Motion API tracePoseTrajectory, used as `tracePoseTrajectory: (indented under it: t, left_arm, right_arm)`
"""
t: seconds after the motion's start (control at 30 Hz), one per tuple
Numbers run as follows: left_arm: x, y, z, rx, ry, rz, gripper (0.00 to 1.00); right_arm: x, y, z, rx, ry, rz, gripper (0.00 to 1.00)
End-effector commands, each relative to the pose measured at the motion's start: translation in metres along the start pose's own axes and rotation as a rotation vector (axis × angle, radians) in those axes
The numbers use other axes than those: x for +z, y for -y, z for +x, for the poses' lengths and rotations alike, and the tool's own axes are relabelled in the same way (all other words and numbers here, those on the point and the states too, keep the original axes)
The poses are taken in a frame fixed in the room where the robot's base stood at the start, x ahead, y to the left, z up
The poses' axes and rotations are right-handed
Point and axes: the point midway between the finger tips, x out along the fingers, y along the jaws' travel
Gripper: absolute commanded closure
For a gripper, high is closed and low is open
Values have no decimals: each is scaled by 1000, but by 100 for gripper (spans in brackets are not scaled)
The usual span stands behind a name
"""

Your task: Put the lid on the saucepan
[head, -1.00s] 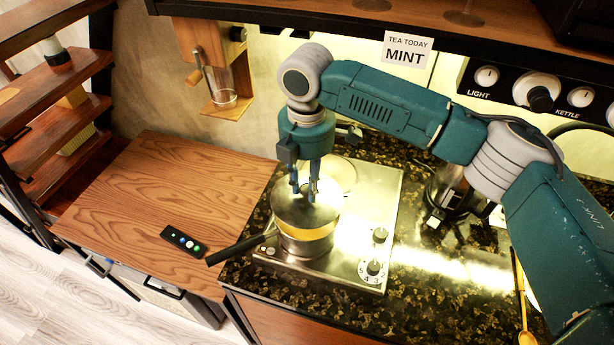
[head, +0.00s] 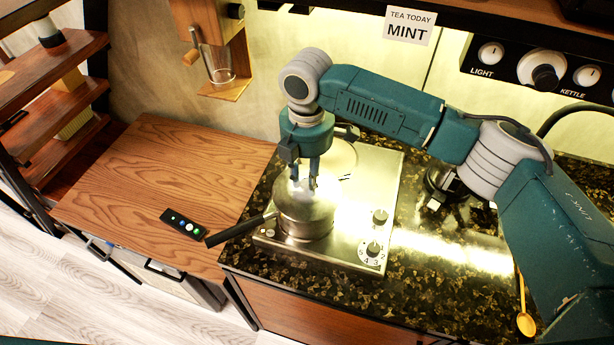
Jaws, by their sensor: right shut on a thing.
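The saucepan (head: 303,229) is a steel pan with a dark handle (head: 240,231) pointing to the lower left. It stands on the front part of the steel hob (head: 345,240). The round metal lid (head: 316,206) lies level over the pan's mouth, with no clear gap seen between them. My right gripper (head: 303,186) points straight down from above and is shut on the lid; its fingertips and glare hide the grip point. The inside of the pan is hidden. My left gripper is out of view.
A wooden spoon (head: 526,322) lies at the right. The dark speckled counter (head: 420,290) is clear in front.

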Motion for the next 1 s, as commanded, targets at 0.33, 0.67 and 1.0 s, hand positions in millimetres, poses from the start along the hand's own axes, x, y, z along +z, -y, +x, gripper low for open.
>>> tracePoseTrajectory:
  t: [0.33,0.67,1.0]
  left_arm:
    - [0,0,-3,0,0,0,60]
    - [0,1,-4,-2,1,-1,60]
    - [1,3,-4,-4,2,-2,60]
  right_arm:
    - [0,0,3,1,0,0,100]
    - [0,0,7,1,0,-1,100]
    - [0,0,8,1,0,0,53]
